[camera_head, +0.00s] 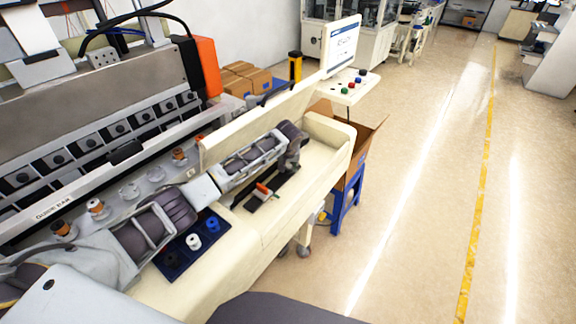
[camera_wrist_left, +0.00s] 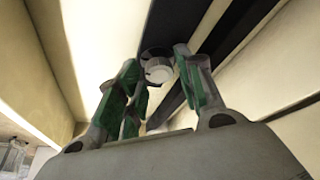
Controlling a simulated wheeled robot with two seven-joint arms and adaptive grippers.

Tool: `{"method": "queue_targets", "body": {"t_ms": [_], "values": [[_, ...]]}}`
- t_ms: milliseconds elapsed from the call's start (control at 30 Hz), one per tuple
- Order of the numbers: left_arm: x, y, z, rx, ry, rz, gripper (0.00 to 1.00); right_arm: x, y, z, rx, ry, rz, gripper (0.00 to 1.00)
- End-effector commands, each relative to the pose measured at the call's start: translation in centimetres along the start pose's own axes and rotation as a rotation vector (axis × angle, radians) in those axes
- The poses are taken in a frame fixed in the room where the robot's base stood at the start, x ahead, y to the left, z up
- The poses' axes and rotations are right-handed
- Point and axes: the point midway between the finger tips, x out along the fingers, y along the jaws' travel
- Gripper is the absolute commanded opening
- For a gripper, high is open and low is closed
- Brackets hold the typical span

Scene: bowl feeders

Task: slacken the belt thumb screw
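The belt thumb screw shows in the left wrist view as a round pale knob (camera_wrist_left: 158,70) in a dark collar. My left gripper (camera_wrist_left: 157,62) is open around its line of sight, with green-padded fingers apart on both sides. The gaps to the knob show, but how far the tips are from it in depth I cannot tell. In the head view my left arm reaches over the cream conveyor (camera_head: 262,222), its wrist over the far part. My right gripper is not in view.
A dark belt strip (camera_head: 285,186) runs along the conveyor, with an orange and grey part (camera_head: 262,192) on it. A raised cream side wall (camera_head: 255,124) stands behind my wrist. A blue tray (camera_head: 190,244) holds several spools. A screen (camera_head: 341,45) stands beyond; the floor at right is clear.

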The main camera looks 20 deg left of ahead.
Motion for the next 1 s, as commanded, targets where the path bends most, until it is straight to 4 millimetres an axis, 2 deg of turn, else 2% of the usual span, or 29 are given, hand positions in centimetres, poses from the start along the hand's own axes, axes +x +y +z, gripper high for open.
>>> {"method": "queue_targets", "body": {"t_ms": [433, 700, 1000], "values": [[0.12, 0.1, 0.11, 0.0, 0.0, 0.0, 0.37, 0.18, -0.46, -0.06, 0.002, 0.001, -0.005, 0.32], [0.13, 0.09, 0.11, 0.0, 0.0, 0.0, 0.04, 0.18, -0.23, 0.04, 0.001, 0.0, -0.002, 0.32], [0.07, 0.16, 0.12, -0.02, -0.001, -0.007, 0.04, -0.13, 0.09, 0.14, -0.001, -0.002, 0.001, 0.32]]}}
